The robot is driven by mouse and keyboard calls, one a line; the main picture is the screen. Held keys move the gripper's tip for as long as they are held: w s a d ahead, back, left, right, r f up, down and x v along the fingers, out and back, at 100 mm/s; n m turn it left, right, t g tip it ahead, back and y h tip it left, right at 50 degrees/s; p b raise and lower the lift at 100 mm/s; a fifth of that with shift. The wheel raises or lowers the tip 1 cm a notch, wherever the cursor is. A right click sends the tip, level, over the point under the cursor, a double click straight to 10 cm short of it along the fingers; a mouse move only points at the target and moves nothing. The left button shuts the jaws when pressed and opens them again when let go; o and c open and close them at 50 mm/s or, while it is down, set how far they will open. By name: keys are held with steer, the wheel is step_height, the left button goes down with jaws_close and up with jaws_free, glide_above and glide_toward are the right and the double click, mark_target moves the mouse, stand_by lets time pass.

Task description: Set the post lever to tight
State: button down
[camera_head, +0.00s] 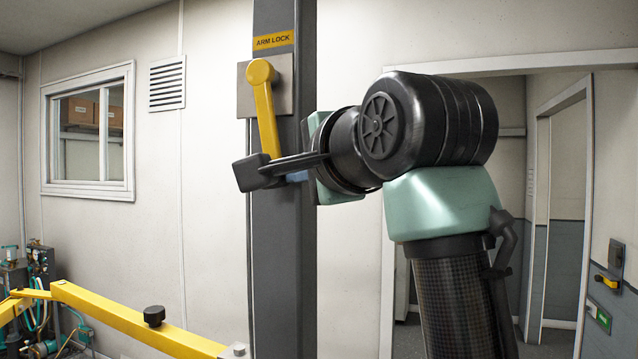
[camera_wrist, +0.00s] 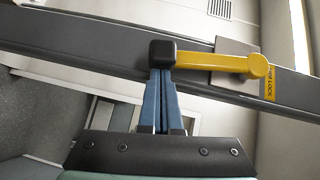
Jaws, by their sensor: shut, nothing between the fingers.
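The yellow post lever (camera_head: 266,115) hangs from a round pivot on a grey plate in the head view, pointing down and slightly right. In the wrist view the lever (camera_wrist: 215,62) runs from its pivot at right to a dark block-shaped end (camera_wrist: 162,53). My gripper (camera_head: 297,177) is at the lever's lower end in the head view, partly hidden by a dark bar. In the wrist view its blue fingers (camera_wrist: 161,72) are shut, with tips against or just in front of the dark end. They hold nothing. I cannot tell whether they touch it. No tight or loose marking is readable.
The dark grey post (camera_head: 283,270) stands upright behind the lever, with a yellow ARM LOCK label (camera_head: 273,40) above it. A yellow beam (camera_head: 130,318) with a black knob crosses the lower left. A doorway is at right.

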steer(key=a, duration=0.1)
steer(key=m+t+b, duration=0.1)
steer(key=a+f, duration=0.1)
steer(key=shift+w+a+m+y+b, duration=0.3)
steer(key=shift+w+a+y, duration=0.05)
steer(key=shift+y, duration=0.05)
stand_by(0.4)
